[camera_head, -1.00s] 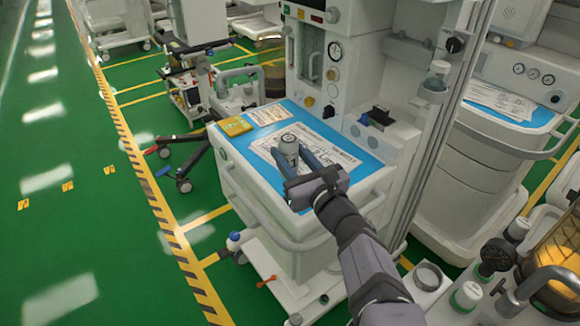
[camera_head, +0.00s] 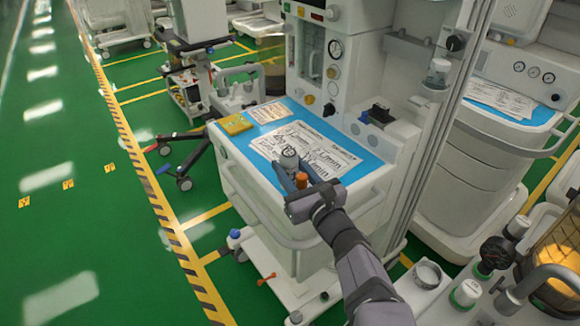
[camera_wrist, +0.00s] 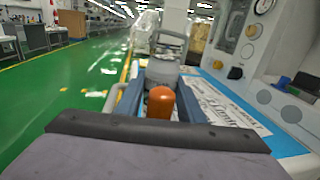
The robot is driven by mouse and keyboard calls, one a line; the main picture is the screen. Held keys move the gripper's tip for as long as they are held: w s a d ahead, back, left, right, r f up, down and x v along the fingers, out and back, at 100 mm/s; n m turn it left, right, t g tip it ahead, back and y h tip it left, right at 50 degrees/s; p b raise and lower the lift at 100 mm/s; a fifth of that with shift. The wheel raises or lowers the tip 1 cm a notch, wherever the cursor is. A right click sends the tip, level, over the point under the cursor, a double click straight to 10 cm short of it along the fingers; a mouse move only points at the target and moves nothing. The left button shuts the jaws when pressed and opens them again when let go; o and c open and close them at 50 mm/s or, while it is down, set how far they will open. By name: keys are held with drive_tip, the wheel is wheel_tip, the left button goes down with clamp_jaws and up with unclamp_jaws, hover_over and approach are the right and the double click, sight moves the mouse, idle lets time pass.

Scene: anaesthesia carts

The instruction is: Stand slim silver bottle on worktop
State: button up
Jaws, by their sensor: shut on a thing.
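The slim silver bottle (camera_head: 289,158) is between the fingers of my gripper (camera_head: 291,169), over the front part of the worktop (camera_head: 232,154). My gripper is shut on it. In the wrist view the bottle's grey body (camera_wrist: 163,70) rises between the two blue-grey fingers. A rounded orange piece (camera_wrist: 160,102) is on the near side of the bottle, between the fingers; it also shows in the head view (camera_head: 301,180). I cannot tell whether it is part of the bottle. The bottle's lower end is hidden, so contact with the worktop cannot be told.
Printed sheets (camera_head: 330,158) lie on the worktop's blue mat (camera_head: 369,166). A yellow pad (camera_head: 235,125) sits at its left corner. The machine's upright panel (camera_head: 350,85) stands behind. A grey rail (camera_head: 290,243) runs along the cart's front.

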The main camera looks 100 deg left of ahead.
drive_tip(key=shift+f, duration=0.1)
drive_tip(key=o, duration=1.2)
drive_tip(key=shift+r, duration=0.2)
drive_tip(key=shift+w+d+f, duration=0.1)
drive_tip(key=shift+o, duration=0.4)
drive_tip(key=b+v, duration=0.2)
drive_tip(key=v, duration=0.9)
drive_tip(key=shift+w+d, duration=0.2)
drive_tip(key=shift+d, duration=0.1)
